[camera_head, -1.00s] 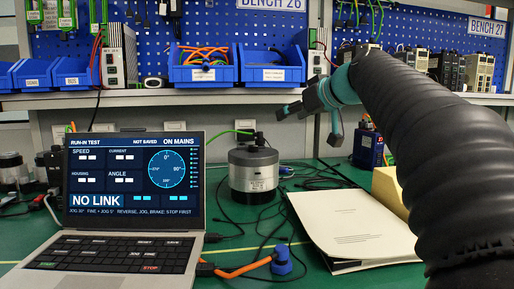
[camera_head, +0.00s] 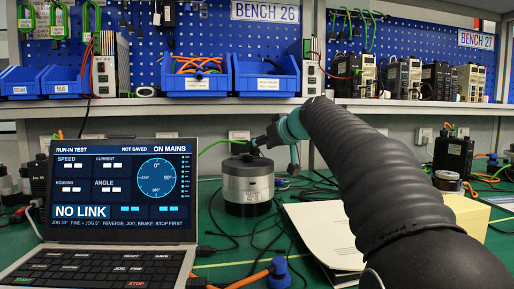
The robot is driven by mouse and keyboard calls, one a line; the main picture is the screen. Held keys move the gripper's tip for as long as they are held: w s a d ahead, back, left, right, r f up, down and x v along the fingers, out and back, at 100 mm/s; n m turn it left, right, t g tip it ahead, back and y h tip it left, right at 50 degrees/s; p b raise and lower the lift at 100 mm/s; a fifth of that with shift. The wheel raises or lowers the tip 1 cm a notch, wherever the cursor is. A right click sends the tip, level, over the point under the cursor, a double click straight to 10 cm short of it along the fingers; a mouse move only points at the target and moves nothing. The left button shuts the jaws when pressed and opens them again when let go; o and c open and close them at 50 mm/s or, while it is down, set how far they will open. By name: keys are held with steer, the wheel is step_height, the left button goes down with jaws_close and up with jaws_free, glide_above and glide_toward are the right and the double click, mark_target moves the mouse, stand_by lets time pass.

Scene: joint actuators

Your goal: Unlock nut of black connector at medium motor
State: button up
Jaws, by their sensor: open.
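My gripper (camera_head: 275,155), teal and dark grey, is open at the motor's upper right. One finger reaches close to the connector; the other hangs lower right. Whether it touches the connector cannot be told.
A laptop (camera_head: 118,190) reading "NO LINK" stands at the left. Papers (camera_head: 320,232) lie under my arm. Loose black cables and an orange cable with a blue plug (camera_head: 279,272) lie around the motor. A shelf (camera_head: 215,104) with blue bins runs above.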

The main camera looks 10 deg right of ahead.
mark_target(257, 150)
steer(key=shift+x, duration=1.55)
jaws_close()
